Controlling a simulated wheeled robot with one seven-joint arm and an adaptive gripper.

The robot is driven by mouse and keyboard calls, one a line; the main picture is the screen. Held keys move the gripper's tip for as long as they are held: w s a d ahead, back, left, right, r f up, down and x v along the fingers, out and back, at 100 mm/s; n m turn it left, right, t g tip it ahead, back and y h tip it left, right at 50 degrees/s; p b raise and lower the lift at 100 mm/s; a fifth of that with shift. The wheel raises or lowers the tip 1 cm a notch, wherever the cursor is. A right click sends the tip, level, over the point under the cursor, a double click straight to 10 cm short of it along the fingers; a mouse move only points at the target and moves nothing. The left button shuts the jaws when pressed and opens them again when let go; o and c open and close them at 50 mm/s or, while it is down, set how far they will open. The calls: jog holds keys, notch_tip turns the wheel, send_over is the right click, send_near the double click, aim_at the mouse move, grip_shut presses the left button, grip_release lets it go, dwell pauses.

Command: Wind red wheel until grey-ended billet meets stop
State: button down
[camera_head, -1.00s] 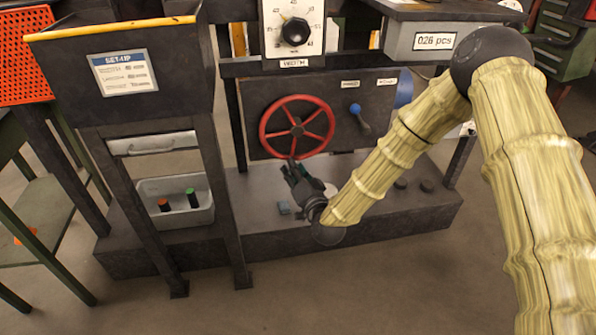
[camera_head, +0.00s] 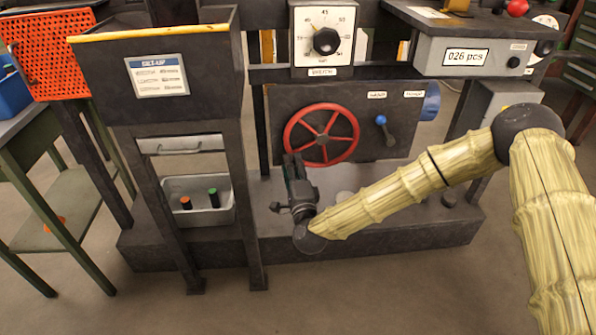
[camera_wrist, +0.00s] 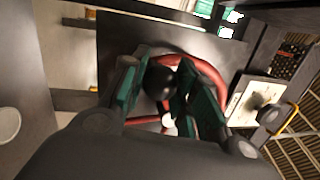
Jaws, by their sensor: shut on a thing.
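The red wheel (camera_head: 356,140) stands upright on the front of a dark panel. My gripper (camera_head: 291,160) is at its lower left rim, pointing up. In the wrist view, my gripper (camera_wrist: 165,88) has its green-padded fingers on either side of a round black knob (camera_wrist: 160,82), shut on it. The red wheel (camera_wrist: 208,72) curves behind the knob, with its pale hub partly hidden by the fingers. I cannot make out a grey-ended billet or a stop in either view.
A blue-knobbed lever (camera_head: 382,121) is right of the wheel, and a dial (camera_head: 326,41) is above. A grey bin (camera_head: 208,217) holding orange- and green-ended pieces is at left. A dark stand leg (camera_head: 245,200) is close to my gripper's left.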

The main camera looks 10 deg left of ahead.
jog(key=shift+a+r+m+h, duration=0.15)
jog(key=shift+a+r+m, duration=0.05)
jog(key=shift+r+m, duration=0.35)
jog(key=shift+a+r+m+h, duration=0.2)
jog(key=shift+r+m, duration=0.2)
jog(key=shift+m, duration=0.25)
jog(key=shift+r, duration=0.15)
jog(key=c, duration=1.1)
grip_release()
jog(key=shift+s, duration=0.1)
jog(key=shift+o, duration=0.2)
jog(key=shift+s, duration=0.1)
jog(key=shift+s+d+f, duration=0.1)
jog(key=shift+s+f, duration=0.15)
jog(key=shift+s, duration=0.05)
jog(key=v, duration=1.1)
jog(key=shift+f, duration=0.15)
